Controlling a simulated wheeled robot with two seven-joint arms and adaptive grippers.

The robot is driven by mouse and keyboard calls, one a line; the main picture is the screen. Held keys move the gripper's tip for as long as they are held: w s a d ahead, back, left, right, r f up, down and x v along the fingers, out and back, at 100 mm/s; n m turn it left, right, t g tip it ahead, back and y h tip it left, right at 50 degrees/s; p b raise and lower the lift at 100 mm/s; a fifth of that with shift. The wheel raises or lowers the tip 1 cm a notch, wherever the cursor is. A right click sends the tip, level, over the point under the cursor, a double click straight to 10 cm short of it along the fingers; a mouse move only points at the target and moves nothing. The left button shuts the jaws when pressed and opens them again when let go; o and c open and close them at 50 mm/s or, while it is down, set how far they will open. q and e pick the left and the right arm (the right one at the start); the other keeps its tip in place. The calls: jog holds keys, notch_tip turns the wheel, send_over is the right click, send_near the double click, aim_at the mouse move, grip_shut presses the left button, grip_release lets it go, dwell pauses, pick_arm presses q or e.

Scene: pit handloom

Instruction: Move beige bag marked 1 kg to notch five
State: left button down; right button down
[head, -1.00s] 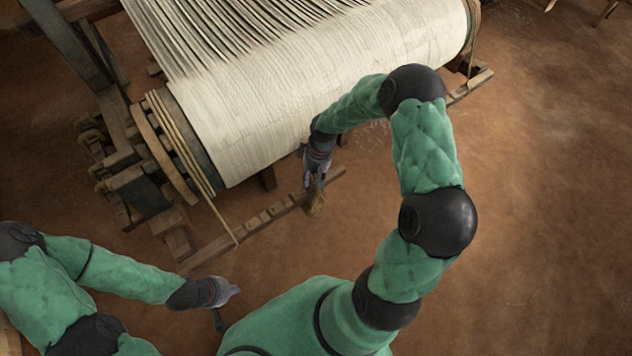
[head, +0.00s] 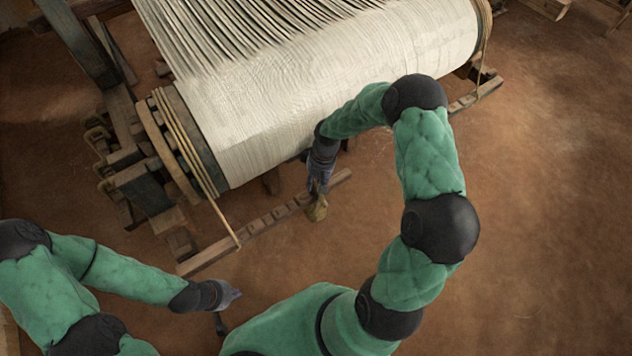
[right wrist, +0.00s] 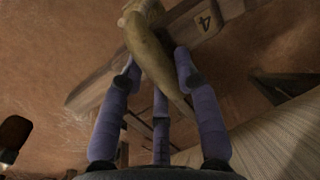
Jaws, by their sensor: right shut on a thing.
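No mark on the bag is readable. The notched bar (head: 262,222) runs up to the right below the cloth roll; in the right wrist view a "4" is on the wooden bar (right wrist: 208,22) behind the bag. My left gripper (head: 228,296) is over the floor at lower left, empty; its fingers are too small to judge.
The wide roll of pale cloth (head: 290,110) and the loom frame (head: 150,190) fill the upper left. A cord (head: 222,219) runs down from the roll's left end to the bar. The earth floor (head: 540,220) to the right is clear.

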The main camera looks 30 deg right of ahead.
jog(key=shift+f, duration=0.2)
dwell(0.7)
jog(key=c, duration=0.8)
grip_release()
jog(key=shift+f, duration=0.1)
jog(key=r, duration=0.4)
jog(key=d+r, duration=0.1)
jog(key=r, duration=0.3)
jog(key=d+r, duration=0.1)
jog(key=r, duration=0.3)
jog(key=shift+w+d, duration=0.1)
